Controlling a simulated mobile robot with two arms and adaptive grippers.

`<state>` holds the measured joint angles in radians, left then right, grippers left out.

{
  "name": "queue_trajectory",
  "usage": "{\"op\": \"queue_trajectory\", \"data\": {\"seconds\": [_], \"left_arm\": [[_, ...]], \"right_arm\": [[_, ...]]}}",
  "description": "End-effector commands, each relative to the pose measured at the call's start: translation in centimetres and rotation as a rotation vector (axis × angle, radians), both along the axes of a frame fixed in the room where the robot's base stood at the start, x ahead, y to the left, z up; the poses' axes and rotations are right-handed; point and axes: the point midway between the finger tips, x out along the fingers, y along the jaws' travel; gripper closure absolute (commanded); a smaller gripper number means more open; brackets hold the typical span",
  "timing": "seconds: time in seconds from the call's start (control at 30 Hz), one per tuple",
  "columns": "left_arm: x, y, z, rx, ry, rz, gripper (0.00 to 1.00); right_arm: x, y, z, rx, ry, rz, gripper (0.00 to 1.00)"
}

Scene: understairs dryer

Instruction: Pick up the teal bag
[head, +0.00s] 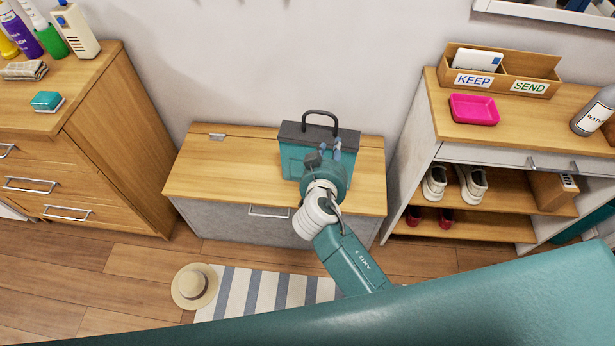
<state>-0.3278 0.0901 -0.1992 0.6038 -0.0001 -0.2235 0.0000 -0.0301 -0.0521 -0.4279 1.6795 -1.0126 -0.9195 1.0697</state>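The teal bag (291,158) stands on the wooden top of the low bench against the wall. It has a dark grey top band and a dark arched handle that stands up. My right gripper (330,150) is in front of the bag and covers its middle and lower right part. Its fingers point toward the bag's upper front, below the handle. I cannot tell whether they touch the bag or how far apart they are. The handle is clear of the fingers. My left gripper is out of view.
The bench (220,172) has free room left of the bag. A wooden dresser (105,150) stands left, a shelf unit (425,125) with shoes right. A straw hat (195,286) and striped rug (255,290) lie on the floor. A pink tray (474,109) sits on the shelf unit.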

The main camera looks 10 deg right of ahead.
Motion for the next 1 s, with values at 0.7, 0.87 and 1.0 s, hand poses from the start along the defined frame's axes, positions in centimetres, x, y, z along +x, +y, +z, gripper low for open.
{"op": "queue_trajectory", "data": {"seconds": [0.7, 0.87, 1.0], "left_arm": [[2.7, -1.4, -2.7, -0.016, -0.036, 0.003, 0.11], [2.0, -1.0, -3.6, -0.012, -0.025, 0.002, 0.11], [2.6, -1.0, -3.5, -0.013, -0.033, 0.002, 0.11]], "right_arm": [[7.9, -3.4, -2.3, 0.001, -0.021, -0.011, 0.74], [9.3, -3.8, -3.1, 0.005, -0.019, -0.01, 0.74], [9.5, -3.9, -3.1, 0.005, -0.018, -0.01, 0.74]]}}
